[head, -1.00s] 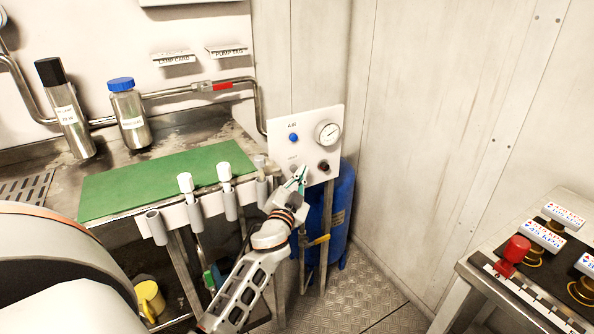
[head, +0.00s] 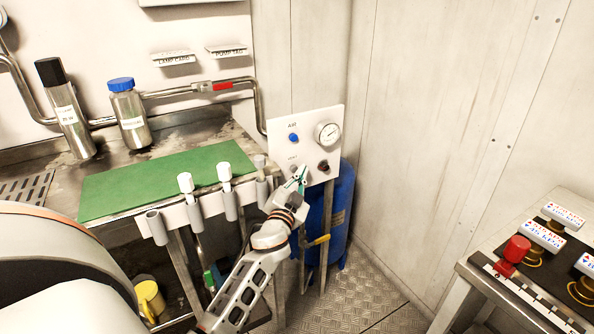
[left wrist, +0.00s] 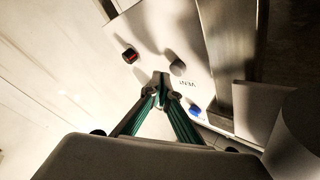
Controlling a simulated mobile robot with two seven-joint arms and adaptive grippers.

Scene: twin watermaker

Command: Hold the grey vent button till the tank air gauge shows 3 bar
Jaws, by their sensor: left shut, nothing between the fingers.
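The white air panel (head: 309,120) stands at the corner, with the round gauge (head: 328,134) at its upper right; its reading is too small to tell. The grey vent button (head: 292,168) is low on the panel, and it also shows in the left wrist view (left wrist: 178,68) above the VENT label. My left gripper (head: 303,170) is shut and empty in front of the panel's lower part. In the left wrist view its fingertips (left wrist: 161,76) appear just beside the grey button; I cannot tell whether they touch it. My right gripper is not in view.
A blue button (head: 293,138) sits above the vent button and a dark red knob (head: 323,166) to its right. The blue tank (head: 342,215) stands behind.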

